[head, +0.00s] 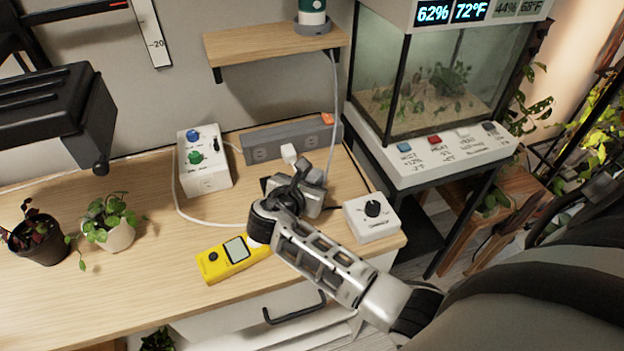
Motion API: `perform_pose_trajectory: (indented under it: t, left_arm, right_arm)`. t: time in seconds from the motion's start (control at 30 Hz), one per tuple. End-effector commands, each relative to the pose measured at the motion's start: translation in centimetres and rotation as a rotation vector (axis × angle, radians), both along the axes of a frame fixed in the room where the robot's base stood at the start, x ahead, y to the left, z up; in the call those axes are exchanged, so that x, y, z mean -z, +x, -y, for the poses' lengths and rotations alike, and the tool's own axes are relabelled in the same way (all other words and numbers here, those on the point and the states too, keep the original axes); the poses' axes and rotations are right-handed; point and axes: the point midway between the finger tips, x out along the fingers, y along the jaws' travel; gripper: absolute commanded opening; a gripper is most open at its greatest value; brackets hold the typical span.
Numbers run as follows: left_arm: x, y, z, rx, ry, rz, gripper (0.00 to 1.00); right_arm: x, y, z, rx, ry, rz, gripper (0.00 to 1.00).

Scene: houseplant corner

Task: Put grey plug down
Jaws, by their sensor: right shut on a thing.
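My right gripper (301,180) is above the desk, in front of the power strip (277,139). It is shut on a grey, blocky thing that I take for the grey plug (314,197); the fingers and wrist partly hide it. A grey cord (334,110) runs down from the device on the shelf toward this plug. I cannot tell whether the plug touches the desk. The power strip is dark grey, with an orange switch at its right end and a white plug (289,153) at its front. My left gripper is not in view.
A white box with a dial (372,217) stands close right of the gripper. A yellow meter (235,258) lies in front, and a white box with knobs (204,160) stands left. Two potted plants (110,222) are further left. Bare desk lies left of the meter; a terrarium (440,75) stands right.

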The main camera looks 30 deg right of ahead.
Motion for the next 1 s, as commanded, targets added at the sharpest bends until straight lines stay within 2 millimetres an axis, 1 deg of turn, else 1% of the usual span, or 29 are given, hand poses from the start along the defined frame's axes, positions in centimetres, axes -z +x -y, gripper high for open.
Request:
perform_pose_trajectory:
  t: [0.37,0.4,0.43,0.47,0.73,0.83,0.87,1.0]
  left_arm:
    - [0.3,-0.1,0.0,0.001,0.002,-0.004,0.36]
    - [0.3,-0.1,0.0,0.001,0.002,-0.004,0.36]
    - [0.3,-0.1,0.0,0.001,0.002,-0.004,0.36]
    - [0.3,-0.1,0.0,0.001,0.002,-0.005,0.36]
    - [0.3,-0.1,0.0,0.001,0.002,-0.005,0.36]
    - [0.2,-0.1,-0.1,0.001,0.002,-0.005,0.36]
    - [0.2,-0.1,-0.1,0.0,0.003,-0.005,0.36]
    - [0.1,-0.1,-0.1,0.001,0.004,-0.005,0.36]
  right_arm:
    - [0.9,0.0,0.0,0.0,-0.001,0.001,0.0]
    - [0.8,0.0,0.0,0.0,0.0,0.0,0.36]
    - [0.8,0.0,0.0,0.0,0.0,0.0,0.44]
    - [0.8,0.0,0.0,0.0,0.0,0.0,0.47]
    - [0.7,0.0,0.0,0.0,-0.001,0.001,0.47]
    - [-0.1,0.0,0.0,0.001,0.0,0.002,0.47]
    - [-0.3,-0.1,-0.2,-0.001,0.001,0.001,0.47]
    - [-1.1,-1.4,-2.2,-0.001,0.003,0.0,0.47]
